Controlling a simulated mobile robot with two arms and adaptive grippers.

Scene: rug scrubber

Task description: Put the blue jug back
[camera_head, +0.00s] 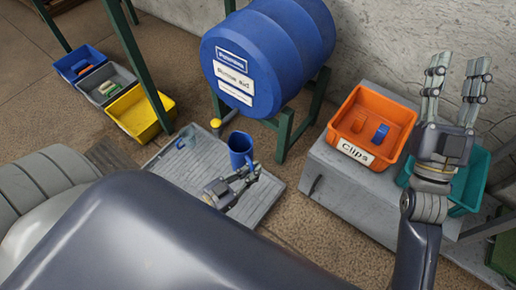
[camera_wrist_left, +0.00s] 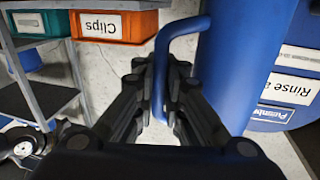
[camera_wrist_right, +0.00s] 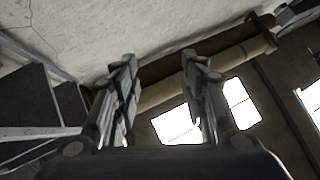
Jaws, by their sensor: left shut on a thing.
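The blue jug (camera_head: 240,148) is upright at the grey ribbed tray (camera_head: 262,200), below the front of the blue drum (camera_head: 275,55). I cannot tell whether its base touches the tray. My left gripper (camera_head: 250,175) is shut on the jug's handle. In the left wrist view the handle (camera_wrist_left: 168,60) runs down between the fingers (camera_wrist_left: 165,85), with the jug's body (camera_wrist_left: 218,65) to its right. My right gripper (camera_head: 457,70) is open and empty, raised over the teal bin. It shows open in the right wrist view (camera_wrist_right: 158,62).
A yellow-tipped tap (camera_head: 216,123) sticks out near the jug. An orange "Clips" bin (camera_head: 352,145) and a teal bin (camera_head: 470,185) stand on a grey shelf unit (camera_head: 325,190). Blue, grey and yellow bins (camera_head: 140,128) sit at the left, near green posts (camera_head: 150,80).

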